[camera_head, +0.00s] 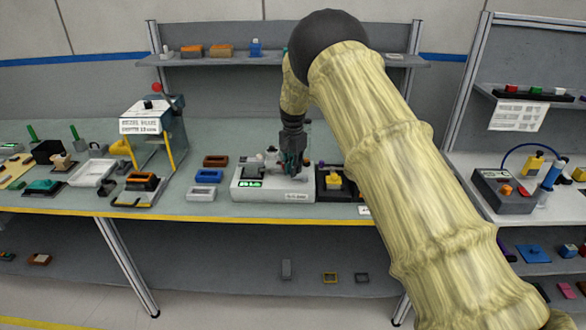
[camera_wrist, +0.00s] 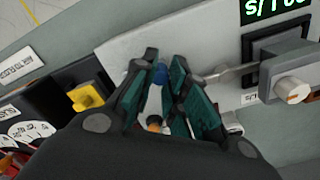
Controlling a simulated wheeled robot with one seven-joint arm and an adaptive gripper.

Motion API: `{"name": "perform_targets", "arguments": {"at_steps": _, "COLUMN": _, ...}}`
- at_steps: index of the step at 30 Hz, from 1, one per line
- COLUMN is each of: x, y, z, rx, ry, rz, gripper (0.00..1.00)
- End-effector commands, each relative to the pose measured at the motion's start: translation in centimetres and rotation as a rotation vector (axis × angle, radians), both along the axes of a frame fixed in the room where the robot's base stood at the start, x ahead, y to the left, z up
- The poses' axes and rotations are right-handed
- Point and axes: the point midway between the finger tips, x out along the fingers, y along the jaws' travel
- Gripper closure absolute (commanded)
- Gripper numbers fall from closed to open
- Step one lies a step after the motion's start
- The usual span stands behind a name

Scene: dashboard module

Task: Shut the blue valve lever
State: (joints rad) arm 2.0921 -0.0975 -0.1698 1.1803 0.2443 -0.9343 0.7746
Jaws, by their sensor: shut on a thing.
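The white dashboard module (camera_head: 272,194) with a green display stands near the front edge of the bench. My gripper (camera_head: 291,167) reaches down onto its right half. In the wrist view, my gripper (camera_wrist: 160,85) has its teal-padded fingers closed around the blue valve lever (camera_wrist: 160,73). Only a small blue part of the lever shows between the fingertips, and the fingers hide most of it. A white piece with an orange end also shows between the fingers. The lever's exact angle cannot be told.
A grey block with a metal rod and round knob (camera_wrist: 291,90) sits on the module close beside the fingers. A dark box with a yellow part (camera_head: 333,182) stands right of the module. Blue and brown trays (camera_head: 209,176) lie to its left.

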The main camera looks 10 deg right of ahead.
Motion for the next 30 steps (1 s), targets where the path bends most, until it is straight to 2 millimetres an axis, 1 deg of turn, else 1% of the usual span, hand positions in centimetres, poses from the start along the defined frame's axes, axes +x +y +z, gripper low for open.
{"name": "perform_targets", "arguments": {"at_steps": 1, "x": -0.1, "y": 0.0, "z": -0.3, "rx": 0.000, "ry": 0.004, "rz": -0.001, "gripper": 1.00}}
{"name": "perform_targets", "arguments": {"at_steps": 9, "x": -0.1, "y": 0.0, "z": -0.3, "rx": 0.000, "ry": 0.004, "rz": -0.001, "gripper": 1.00}}
{"name": "perform_targets", "arguments": {"at_steps": 10, "x": -0.1, "y": 0.0, "z": -0.3, "rx": 0.000, "ry": 0.004, "rz": -0.001, "gripper": 0.84}}
{"name": "perform_targets", "arguments": {"at_steps": 12, "x": -0.1, "y": 0.0, "z": -0.3, "rx": 0.000, "ry": 0.004, "rz": -0.001, "gripper": 0.71}}
{"name": "perform_targets", "arguments": {"at_steps": 14, "x": -0.1, "y": 0.0, "z": -0.2, "rx": 0.000, "ry": 0.002, "rz": -0.001, "gripper": 0.62}}
{"name": "perform_targets", "arguments": {"at_steps": 25, "x": 0.0, "y": 0.0, "z": 0.2, "rx": 0.000, "ry": 0.000, "rz": 0.000, "gripper": 0.62}}
{"name": "perform_targets", "arguments": {"at_steps": 28, "x": 0.0, "y": 0.0, "z": 1.1, "rx": 0.000, "ry": 0.000, "rz": 0.000, "gripper": 0.62}}
{"name": "perform_targets", "arguments": {"at_steps": 30, "x": 0.1, "y": 0.0, "z": 2.1, "rx": 0.000, "ry": -0.001, "rz": -0.001, "gripper": 0.62}}
